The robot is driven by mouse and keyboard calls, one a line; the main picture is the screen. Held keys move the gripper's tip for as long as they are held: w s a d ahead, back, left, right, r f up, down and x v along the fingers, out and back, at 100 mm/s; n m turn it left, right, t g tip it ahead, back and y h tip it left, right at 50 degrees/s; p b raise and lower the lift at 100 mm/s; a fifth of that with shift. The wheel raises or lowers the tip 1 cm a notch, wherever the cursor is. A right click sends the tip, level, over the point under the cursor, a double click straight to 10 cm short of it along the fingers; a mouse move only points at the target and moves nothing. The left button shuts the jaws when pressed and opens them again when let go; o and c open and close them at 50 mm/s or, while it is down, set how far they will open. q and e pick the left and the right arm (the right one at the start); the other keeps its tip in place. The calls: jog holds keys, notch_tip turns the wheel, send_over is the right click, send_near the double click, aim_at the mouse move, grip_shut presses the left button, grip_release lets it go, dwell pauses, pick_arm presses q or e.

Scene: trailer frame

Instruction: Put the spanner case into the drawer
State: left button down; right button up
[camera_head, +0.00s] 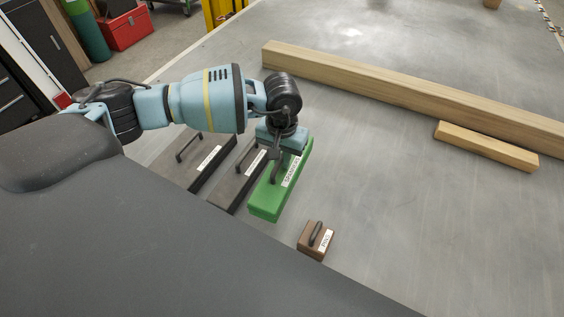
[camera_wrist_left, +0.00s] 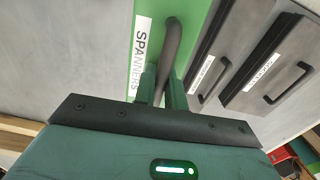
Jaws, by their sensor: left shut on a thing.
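The green spanner case (camera_head: 267,198) has a dark handle on top and a white label. In the left wrist view its label reads SPANNERS, and the green lid (camera_wrist_left: 198,22) fills the upper middle. My left gripper (camera_head: 277,160) is shut on the case's handle; the fingers (camera_wrist_left: 163,92) close around it in the wrist view. I cannot tell whether the case touches the surface below. No drawer can be clearly picked out as the target. My right gripper is not in view.
Two dark grey cases (camera_head: 238,176) (camera_head: 193,160) with handles lie just left of the green case. A long wooden beam (camera_head: 400,90) and a short plank (camera_head: 485,146) lie farther right. The grey surface between is clear.

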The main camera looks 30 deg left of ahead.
aim_at(263, 213)
pick_arm(q)
jog(key=shift+s+d+f, duration=0.1)
jog(key=shift+s+f, duration=0.1)
jog(key=shift+s, duration=0.15)
jog(key=shift+m, duration=0.6)
jog(key=s+f, duration=0.1)
jog(key=s, duration=0.3)
jog(key=s+d+f, duration=0.1)
jog(key=s, duration=0.3)
jog(key=s+d+f+p, duration=0.1)
jog(key=s+f, duration=0.1)
jog(key=s, duration=0.2)
jog(key=shift+s+d, duration=0.1)
jog(key=shift+s, duration=0.1)
jog(key=shift+s+d+f, duration=0.1)
jog(key=shift+s, duration=0.4)
